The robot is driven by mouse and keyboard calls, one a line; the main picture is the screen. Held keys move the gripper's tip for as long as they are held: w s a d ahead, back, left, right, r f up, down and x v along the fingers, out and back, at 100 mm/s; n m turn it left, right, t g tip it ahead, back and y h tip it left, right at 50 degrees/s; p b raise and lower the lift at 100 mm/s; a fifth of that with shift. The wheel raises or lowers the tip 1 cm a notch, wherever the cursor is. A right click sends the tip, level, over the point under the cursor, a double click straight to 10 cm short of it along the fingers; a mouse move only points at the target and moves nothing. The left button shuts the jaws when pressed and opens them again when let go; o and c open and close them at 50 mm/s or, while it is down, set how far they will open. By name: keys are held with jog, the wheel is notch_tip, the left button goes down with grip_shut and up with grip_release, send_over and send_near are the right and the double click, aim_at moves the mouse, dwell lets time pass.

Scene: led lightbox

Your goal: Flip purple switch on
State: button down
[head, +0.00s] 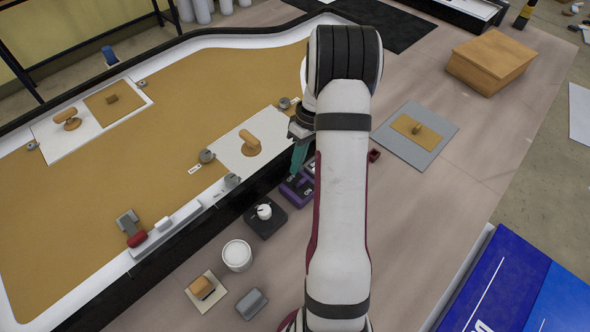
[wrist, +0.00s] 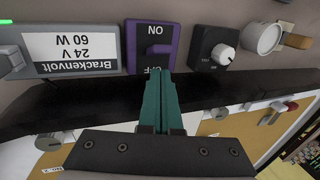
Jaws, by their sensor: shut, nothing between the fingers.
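The purple switch (wrist: 131,42) faces the wrist camera, with its ON and OFF labels upside down there. ON is at the top of that view and OFF at the bottom. I cannot tell which way its dark toggle (wrist: 157,49) is set. My gripper (wrist: 160,73) has teal fingers, closed together and empty. Their tips overlap the OFF end in the wrist view; I cannot tell if they touch it. In the head view the purple switch (head: 296,188) is partly hidden by my arm, and my gripper (head: 298,158) shows beside it.
A grey 24 V 60 W power box (wrist: 72,48) and a black dial box (wrist: 216,46) flank the switch. A black-edged lightbox (head: 125,175) runs along one side. A white cup (head: 237,255) and small blocks stand nearby. A wooden box (head: 490,62) is at the right.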

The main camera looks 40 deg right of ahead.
jog(key=shift+w, duration=0.2)
jog(key=shift+r, duration=0.35)
notch_tip(320, 180, up, 6)
jog(key=shift+r, duration=0.15)
jog(key=shift+a, duration=0.1)
jog(key=s+a+r+m, duration=0.1)
jog(key=s+a+r, duration=0.15)
jog(key=a, duration=0.45)
jog(key=s+a+r+m+h, duration=0.1)
jog(key=s+a+r, duration=0.1)
jog(key=a+r, duration=0.35)
jog(key=s+a+r+m, duration=0.1)
jog(key=s+a, duration=0.1)
jog(key=a, duration=0.7)
jog(key=s+a+f+m, duration=0.1)
jog(key=s+a+m, duration=0.1)
jog(key=s+a, duration=0.5)
jog(key=s, duration=0.4)
jog(key=shift+s+f+m+h, duration=0.15)
jog(key=shift+s+m+h, duration=0.05)
jog(key=shift+m+h, duration=0.1)
